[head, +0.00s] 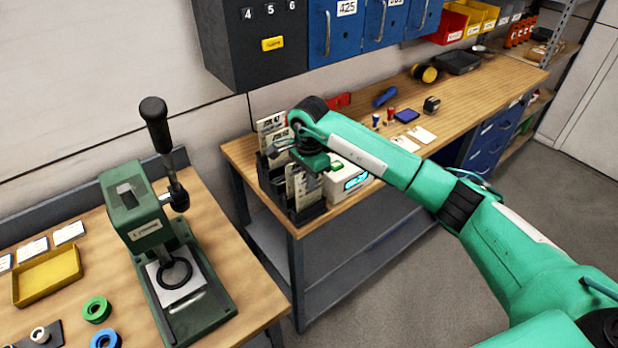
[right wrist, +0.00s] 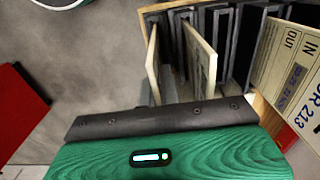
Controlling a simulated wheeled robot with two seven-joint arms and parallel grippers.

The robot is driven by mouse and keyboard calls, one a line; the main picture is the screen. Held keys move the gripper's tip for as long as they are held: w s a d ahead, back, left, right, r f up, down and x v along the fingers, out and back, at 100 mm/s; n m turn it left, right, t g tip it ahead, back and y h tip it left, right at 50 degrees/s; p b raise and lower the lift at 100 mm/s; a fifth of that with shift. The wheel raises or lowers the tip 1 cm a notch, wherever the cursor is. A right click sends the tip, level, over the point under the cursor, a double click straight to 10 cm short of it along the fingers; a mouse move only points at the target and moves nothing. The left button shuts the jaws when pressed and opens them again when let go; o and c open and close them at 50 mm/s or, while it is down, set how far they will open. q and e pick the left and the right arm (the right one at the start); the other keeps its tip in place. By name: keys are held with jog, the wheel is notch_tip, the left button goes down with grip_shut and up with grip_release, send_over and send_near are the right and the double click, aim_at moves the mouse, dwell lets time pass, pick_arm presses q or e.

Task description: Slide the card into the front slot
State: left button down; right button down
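A black slotted card rack (head: 307,214) stands at the left end of the far bench. Cream job cards (head: 270,124) stand upright at its back. Another cream card (head: 303,188) stands upright at its front, just below my right gripper (head: 308,158). In the right wrist view the rack's dark slot walls (right wrist: 248,40) are ahead of the gripper. Two cream cards (right wrist: 203,60) show nearly edge-on there, and a larger printed card (right wrist: 287,65) leans at the right. The fingertips are largely hidden, so I cannot tell whether they grip a card. My left gripper is out of view.
A white device with a lit display (head: 352,181) sits close right of the rack. A green lever press (head: 150,235) and a yellow tray (head: 47,276) are on the near bench. A gap separates the benches. Blue cabinets (head: 362,35) hang above.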

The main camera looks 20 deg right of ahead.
jog(key=shift+f, duration=0.35)
jog(key=c, duration=1.6)
grip_release()
jog(key=shift+o, duration=0.2)
jog(key=shift+r, duration=0.1)
notch_tip(320, 180, up, 12)
jog(key=b, duration=0.4)
jog(key=shift+r+b, duration=0.1)
jog(key=shift+b, duration=0.3)
jog(key=shift+r, duration=0.75)
